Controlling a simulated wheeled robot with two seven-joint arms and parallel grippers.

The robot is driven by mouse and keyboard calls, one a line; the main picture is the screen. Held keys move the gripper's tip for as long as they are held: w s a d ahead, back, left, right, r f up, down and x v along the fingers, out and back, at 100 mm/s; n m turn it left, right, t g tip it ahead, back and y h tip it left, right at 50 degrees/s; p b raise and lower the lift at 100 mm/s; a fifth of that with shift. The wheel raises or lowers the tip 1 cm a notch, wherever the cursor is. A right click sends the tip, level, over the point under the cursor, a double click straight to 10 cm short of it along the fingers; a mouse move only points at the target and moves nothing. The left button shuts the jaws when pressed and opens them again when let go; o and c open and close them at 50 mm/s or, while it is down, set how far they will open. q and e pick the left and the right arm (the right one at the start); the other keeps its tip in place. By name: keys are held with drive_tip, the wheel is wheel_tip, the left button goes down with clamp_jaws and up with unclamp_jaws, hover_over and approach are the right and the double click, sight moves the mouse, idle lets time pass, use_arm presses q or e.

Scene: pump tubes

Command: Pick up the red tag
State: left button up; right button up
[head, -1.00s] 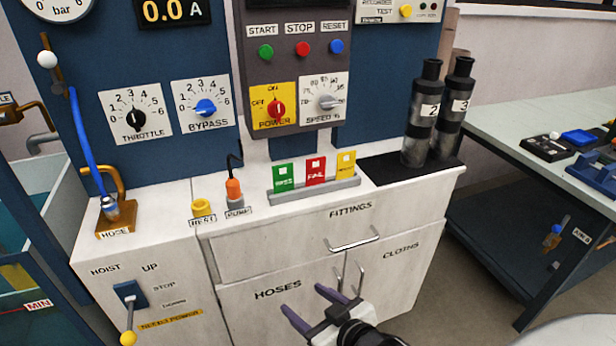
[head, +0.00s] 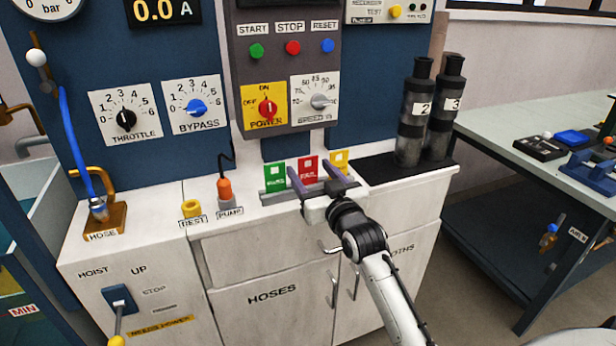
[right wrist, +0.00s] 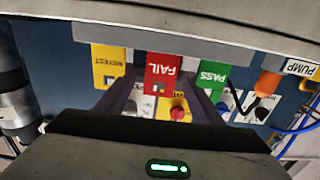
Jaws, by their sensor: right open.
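The red tag (head: 308,167), marked FAIL, stands upright in a grey rack (head: 272,197) on the cabinet top, between a green tag (head: 275,174) and a yellow tag (head: 340,160). My right gripper (head: 314,178) is open in front of the rack, its two purple fingers pointing at the tags, with the red tag between their lines. In the right wrist view the red tag (right wrist: 163,73) hangs upside down at the centre, ahead of the fingers; the gripper body hides the lower part of that view. I cannot tell whether the fingers touch it. My left gripper is not in view.
An orange pump plug (head: 224,188) and a yellow rest socket (head: 191,208) stand left of the rack. Two dark tubes (head: 413,115) stand on a black mat at the right. The panel with the power knob (head: 267,108) rises behind the tags.

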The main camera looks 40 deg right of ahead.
drive_tip(key=shift+x, duration=1.2)
drive_tip(key=c, duration=1.1)
wheel_tip(320, 180, up, 10)
drive_tip(key=shift+p, duration=0.6)
